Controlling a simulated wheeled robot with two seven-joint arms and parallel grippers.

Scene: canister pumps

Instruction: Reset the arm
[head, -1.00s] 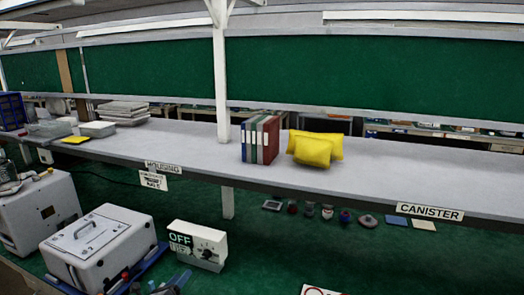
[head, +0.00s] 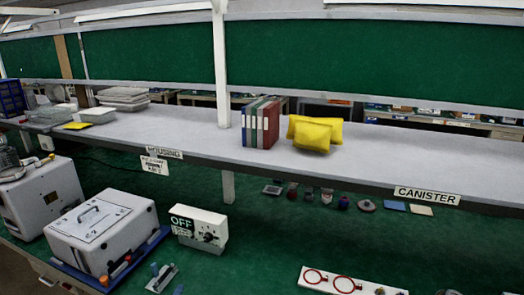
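Neither of my grippers nor my arms shows in the head view. A white housing box (head: 103,232) with a handle on its lid stands on a blue base at the lower left. A second white box (head: 40,198) stands behind it at the left edge. A white switch box (head: 198,228) marked OFF stands to the right of them on the green surface. A white board with red rings (head: 345,284) lies at the bottom edge, partly cut off.
A white post (head: 220,70) rises from the shelf. The green surface at centre looks clear.

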